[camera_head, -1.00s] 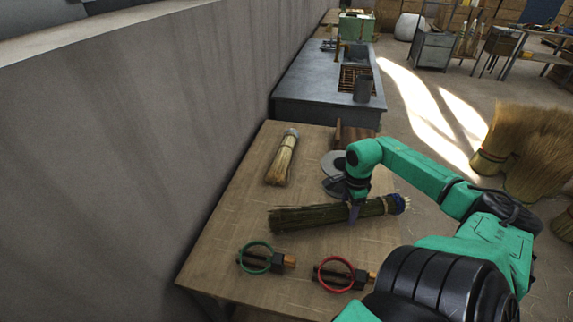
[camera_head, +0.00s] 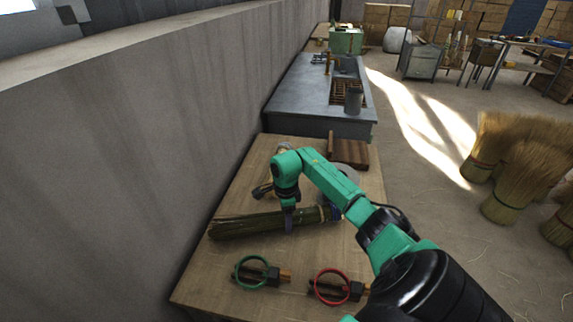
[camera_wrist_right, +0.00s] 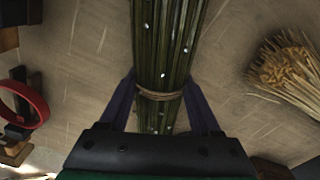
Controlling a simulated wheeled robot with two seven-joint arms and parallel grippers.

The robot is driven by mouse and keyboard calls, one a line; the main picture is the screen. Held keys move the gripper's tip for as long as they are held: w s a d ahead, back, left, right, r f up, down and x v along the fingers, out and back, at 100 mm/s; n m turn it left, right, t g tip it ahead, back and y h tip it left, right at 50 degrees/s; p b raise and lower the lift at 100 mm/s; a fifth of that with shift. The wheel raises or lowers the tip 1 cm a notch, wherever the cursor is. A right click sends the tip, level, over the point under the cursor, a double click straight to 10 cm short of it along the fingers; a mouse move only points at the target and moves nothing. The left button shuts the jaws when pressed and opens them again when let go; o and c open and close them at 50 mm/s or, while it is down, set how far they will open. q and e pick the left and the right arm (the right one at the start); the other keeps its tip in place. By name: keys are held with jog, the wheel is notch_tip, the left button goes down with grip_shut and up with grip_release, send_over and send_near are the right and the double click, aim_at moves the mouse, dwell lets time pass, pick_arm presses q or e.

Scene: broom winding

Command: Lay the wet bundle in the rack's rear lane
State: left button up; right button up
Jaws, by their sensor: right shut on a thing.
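The wet bundle (camera_head: 250,226) is a long, dark green bundle of stalks with a blue band near its right end. In the right wrist view it (camera_wrist_right: 163,40) shows pale droplets and a tan tie. My right gripper (camera_head: 289,222) is shut on it near the tie, one finger on each side. The bundle lies crosswise over the table's middle; whether it touches the table I cannot tell. A slatted brown wooden piece (camera_head: 349,151), possibly the rack, stands at the table's far right end; its lanes cannot be made out. My left gripper is out of view.
A green ring (camera_head: 238,268) and a red ring (camera_head: 317,283) stand on dark holders at the table's near side. A pale bundle (camera_wrist_right: 285,68) lies beyond, mostly hidden by my arm in the head view. A concrete wall (camera_head: 150,150) borders the left.

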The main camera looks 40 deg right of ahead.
jog(key=shift+f, duration=0.85)
jog(key=o, duration=1.4)
jog(key=shift+r, duration=0.1)
